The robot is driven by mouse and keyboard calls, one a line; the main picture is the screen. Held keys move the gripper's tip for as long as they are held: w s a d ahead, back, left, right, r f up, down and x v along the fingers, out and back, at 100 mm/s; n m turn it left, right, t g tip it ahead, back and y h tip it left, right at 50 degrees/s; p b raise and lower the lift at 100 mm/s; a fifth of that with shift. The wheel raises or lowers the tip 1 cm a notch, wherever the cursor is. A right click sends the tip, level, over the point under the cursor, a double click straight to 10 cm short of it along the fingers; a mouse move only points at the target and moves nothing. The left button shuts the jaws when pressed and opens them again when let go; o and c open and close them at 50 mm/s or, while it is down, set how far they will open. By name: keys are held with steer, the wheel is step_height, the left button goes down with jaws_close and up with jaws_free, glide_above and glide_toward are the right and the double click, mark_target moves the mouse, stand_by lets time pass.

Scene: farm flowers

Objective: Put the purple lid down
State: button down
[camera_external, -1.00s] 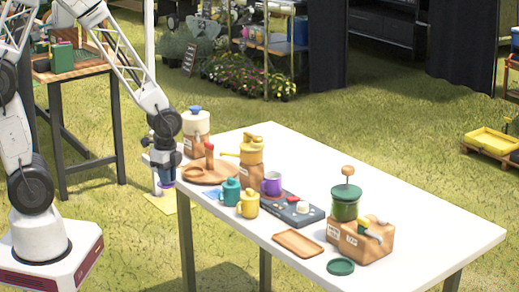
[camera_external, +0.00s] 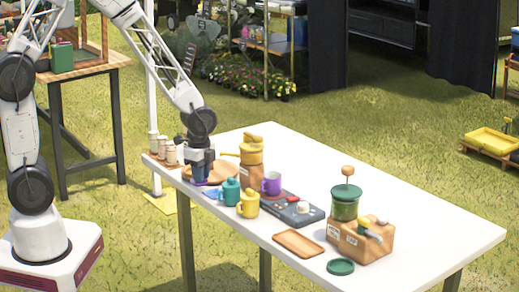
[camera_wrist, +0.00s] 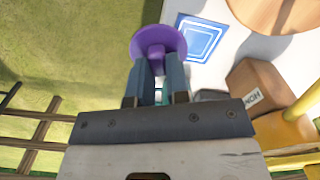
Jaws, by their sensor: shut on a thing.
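My gripper (camera_external: 201,173) is shut on the purple lid (camera_wrist: 160,38), which hangs just below the fingers in the external view (camera_external: 199,183). In the wrist view the fingertips (camera_wrist: 159,66) close on the lid's knob. The lid appears at or just above the white table's left edge; I cannot tell whether it touches. A purple mug (camera_external: 272,184) without a lid stands to the right. A teal lidded mug (camera_external: 231,192) and a yellow lidded mug (camera_external: 249,205) stand nearer.
A blue-and-white square (camera_wrist: 198,38) lies on the table beside the lid. A round wooden board (camera_external: 222,176), partly hidden by my gripper, and a yellow grinder (camera_external: 250,152) stand close. A dark panel (camera_external: 291,210), a wooden tray (camera_external: 299,243) and a green lid (camera_external: 340,267) lie farther right.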

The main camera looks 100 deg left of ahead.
steer(key=shift+w+a+f, duration=0.1)
steer(key=shift+w+a, duration=0.4)
steer(key=shift+w, duration=0.3)
steer(key=shift+w+a+f, duration=0.1)
steer(key=shift+w+a, duration=0.35)
steer(key=shift+w, duration=0.3)
steer(key=shift+w+a+f, duration=0.1)
steer(key=shift+w+a, duration=0.4)
steer(key=shift+w, duration=0.3)
steer(key=shift+f, duration=1.75)
steer(key=shift+f, duration=0.1)
steer(key=c, duration=1.1)
jaws_free()
step_height(320, 180, up, 12)
